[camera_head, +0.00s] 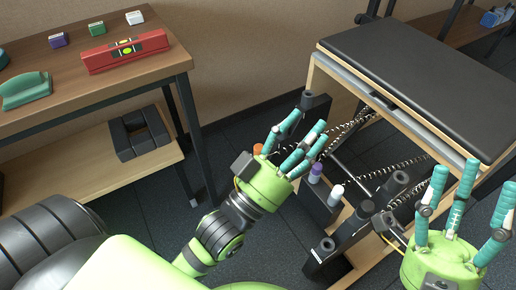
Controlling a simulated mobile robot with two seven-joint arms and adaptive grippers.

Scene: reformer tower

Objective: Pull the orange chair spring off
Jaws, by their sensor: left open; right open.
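A small orange piece (257,149) shows just behind my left gripper, at the edge of its palm. The rest of it is hidden, so I cannot tell how it is attached. My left gripper (300,138) is open, its teal fingers spread beside the reformer's frame end. Nothing shows between the fingers. A purple-topped post (316,170) and a white-topped post (336,192) stand to the right of this gripper. My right gripper (466,195) is open and empty at the lower right, its fingers up in front of the reformer's side.
The reformer (425,75) with its dark padded top stands at the right, with coiled metal springs (400,167) under it. A wooden shelf table (110,75) at the left holds a red level (125,50) and small blocks. Dark floor lies between them.

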